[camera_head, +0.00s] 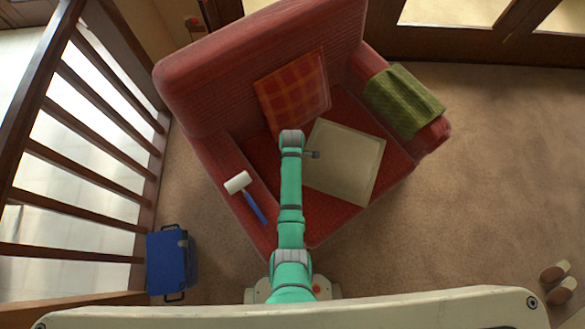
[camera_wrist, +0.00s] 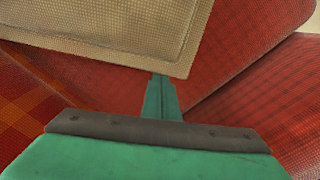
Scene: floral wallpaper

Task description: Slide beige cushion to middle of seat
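The beige cushion (camera_head: 348,162) lies tilted on the red seat, covering its middle and right part. It fills the top of the wrist view (camera_wrist: 120,25), with its edge running across just ahead of my fingertips. My gripper (camera_head: 316,154) is at the cushion's left edge in the head view. In the wrist view, my gripper's fingers (camera_wrist: 160,85) are closed together with a seam between them, and nothing shows held. The tips meet the cushion's edge in the picture; I cannot tell whether they touch it. The red seat (camera_head: 260,155) is bare left of my arm.
An orange checked cushion (camera_head: 292,88) leans on the backrest. A green cloth (camera_head: 404,100) hangs over the right armrest. A white-headed mallet (camera_head: 240,184) with a blue handle lies on the left armrest. A blue box (camera_head: 168,262) stands on the floor beside wooden railings (camera_head: 90,165).

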